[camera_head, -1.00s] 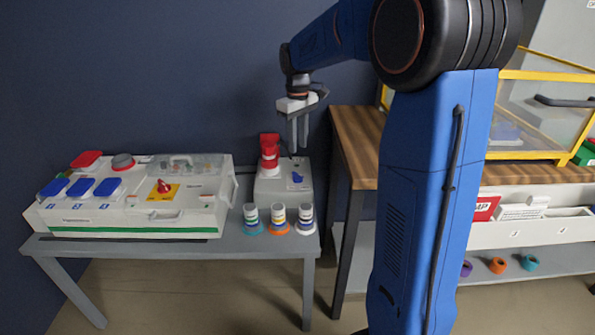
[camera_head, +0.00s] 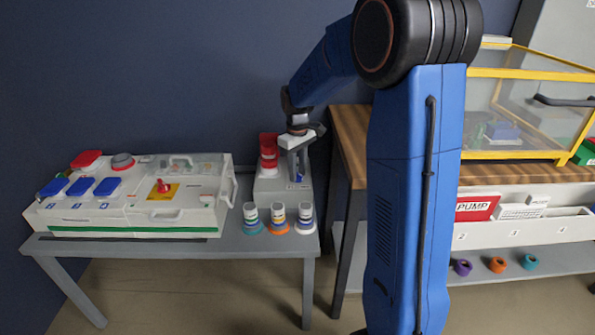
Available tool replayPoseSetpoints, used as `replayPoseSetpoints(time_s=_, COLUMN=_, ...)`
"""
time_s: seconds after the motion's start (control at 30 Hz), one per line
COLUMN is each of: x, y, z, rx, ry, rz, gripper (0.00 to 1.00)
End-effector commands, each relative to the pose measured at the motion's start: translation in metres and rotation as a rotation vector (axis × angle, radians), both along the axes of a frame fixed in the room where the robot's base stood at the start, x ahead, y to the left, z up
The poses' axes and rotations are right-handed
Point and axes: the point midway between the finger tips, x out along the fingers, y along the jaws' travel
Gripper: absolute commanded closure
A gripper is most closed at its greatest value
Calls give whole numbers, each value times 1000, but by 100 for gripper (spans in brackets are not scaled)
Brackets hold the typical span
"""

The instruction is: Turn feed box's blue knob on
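The feed box (camera_head: 268,187) is a small light-grey box at the right end of the grey table, with a red plug or socket (camera_head: 268,150) standing at its back left. Its blue knob (camera_head: 299,178) shows only as a sliver of blue on the top right; my gripper hides most of it. My gripper (camera_head: 298,175) points down over the knob, its fingertips at or just above the box top. I cannot tell whether the fingers touch the knob or how far apart they are.
A larger white panel box (camera_head: 130,212) with blue lids and a red knob (camera_head: 163,186) fills the left of the table. Several ringed cylinders (camera_head: 278,217) stand in front of the feed box. A wooden bench (camera_head: 352,135) with a yellow-framed case (camera_head: 515,155) is at right.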

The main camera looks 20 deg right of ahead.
Motion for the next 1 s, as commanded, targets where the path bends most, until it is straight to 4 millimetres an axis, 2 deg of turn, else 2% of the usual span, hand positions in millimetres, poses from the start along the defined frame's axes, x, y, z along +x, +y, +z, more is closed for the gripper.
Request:
replayPoseSetpoints(time_s=0.1, x=0, y=0, z=0, rx=0, ry=0, rz=0, gripper=72)
replayPoseSetpoints(time_s=0.13, x=0, y=0, z=0, rx=0, ry=0, rz=0, gripper=77)
replayPoseSetpoints(time_s=0.23, x=0, y=0, z=0, rx=0, ry=0, rz=0, gripper=100)
replayPoseSetpoints(time_s=0.67, x=0, y=0, z=1, rx=0, ry=0, rz=-45, gripper=100)
replayPoseSetpoints(time_s=1.0, x=0, y=0, z=1, rx=0, ry=-1, rz=-279, gripper=100)
